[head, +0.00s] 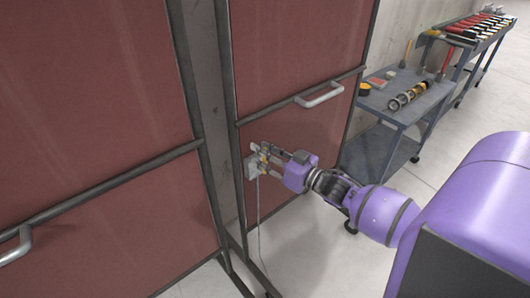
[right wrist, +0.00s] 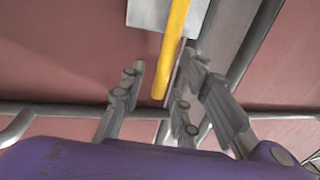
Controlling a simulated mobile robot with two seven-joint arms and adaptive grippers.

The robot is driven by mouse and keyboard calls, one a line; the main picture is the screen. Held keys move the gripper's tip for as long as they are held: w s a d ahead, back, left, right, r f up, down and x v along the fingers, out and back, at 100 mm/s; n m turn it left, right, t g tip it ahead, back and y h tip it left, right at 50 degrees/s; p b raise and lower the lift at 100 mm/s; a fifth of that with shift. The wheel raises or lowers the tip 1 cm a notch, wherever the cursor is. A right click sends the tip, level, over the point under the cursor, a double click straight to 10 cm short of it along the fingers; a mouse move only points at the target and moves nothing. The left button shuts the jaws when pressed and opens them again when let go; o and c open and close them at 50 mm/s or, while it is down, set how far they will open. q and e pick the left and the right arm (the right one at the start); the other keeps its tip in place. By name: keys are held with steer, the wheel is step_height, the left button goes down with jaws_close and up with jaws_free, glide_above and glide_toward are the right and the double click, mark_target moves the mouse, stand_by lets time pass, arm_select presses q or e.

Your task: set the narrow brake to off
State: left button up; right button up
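A small grey box (head: 251,167) is fixed to the lower part of the red-brown panel, with a thin cable hanging below it. In the right wrist view a yellow lever (right wrist: 175,45) sticks out from a grey plate (right wrist: 146,13), which I take to be the brake. My right gripper (head: 268,160) is at the box, its fingers pointing at it. In the right wrist view the fingers are spread, one to the left of the lever and others to its right. Whether any finger touches the lever is unclear. My left gripper is out of view.
A dark-framed panel with a metal pull handle (head: 320,95) rises above the box. Another large panel (head: 90,90) stands at the left. A grey cart (head: 385,118) with tools and a spring-like part (head: 408,96) stands behind my right arm. Pale floor is open at the right.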

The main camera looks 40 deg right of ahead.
jaws_close()
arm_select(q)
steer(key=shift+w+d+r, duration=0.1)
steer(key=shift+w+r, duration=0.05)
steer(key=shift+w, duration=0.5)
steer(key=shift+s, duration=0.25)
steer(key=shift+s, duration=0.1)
arm_select(e)
steer(key=shift+d, duration=0.1)
